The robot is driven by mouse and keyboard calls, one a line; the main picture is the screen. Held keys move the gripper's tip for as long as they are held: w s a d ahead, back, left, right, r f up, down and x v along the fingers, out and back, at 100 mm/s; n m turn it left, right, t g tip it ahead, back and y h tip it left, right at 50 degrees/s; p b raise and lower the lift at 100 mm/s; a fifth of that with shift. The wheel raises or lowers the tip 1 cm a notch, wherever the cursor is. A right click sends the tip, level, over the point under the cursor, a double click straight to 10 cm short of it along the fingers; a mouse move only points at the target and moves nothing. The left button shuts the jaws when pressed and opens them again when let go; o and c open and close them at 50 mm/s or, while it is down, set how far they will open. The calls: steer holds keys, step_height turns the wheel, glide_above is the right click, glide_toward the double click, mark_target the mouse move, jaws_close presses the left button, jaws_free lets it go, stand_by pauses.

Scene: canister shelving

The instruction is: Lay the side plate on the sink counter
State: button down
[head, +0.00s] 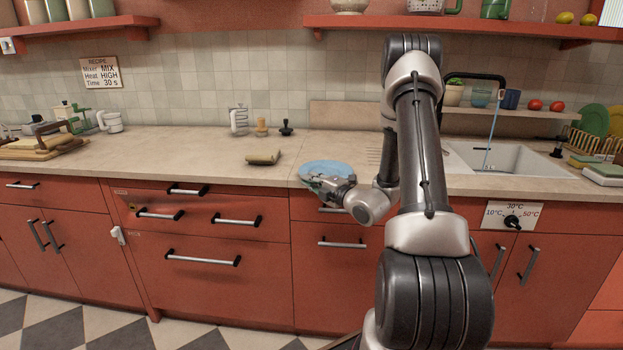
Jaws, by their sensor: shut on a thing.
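A light blue side plate (327,168) is at the counter's front edge, left of my arm. My gripper (328,184) is shut on the plate's near rim. The plate looks nearly level. I cannot tell whether it touches the counter or is held just above it. The sink counter (348,146) is a beige worktop, and the white sink (511,160) is set into it at the right, partly hidden by my arm.
A glass (239,121) and small stamps (286,128) stand at the back. A dish rack (588,142) with plates is at the far right. The worktop between sponge and plate is clear.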

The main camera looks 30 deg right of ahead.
steer(key=shift+f, duration=0.45)
stand_by(0.6)
steer(key=c, duration=1.5)
jaws_free()
steer(key=shift+v, duration=3.5)
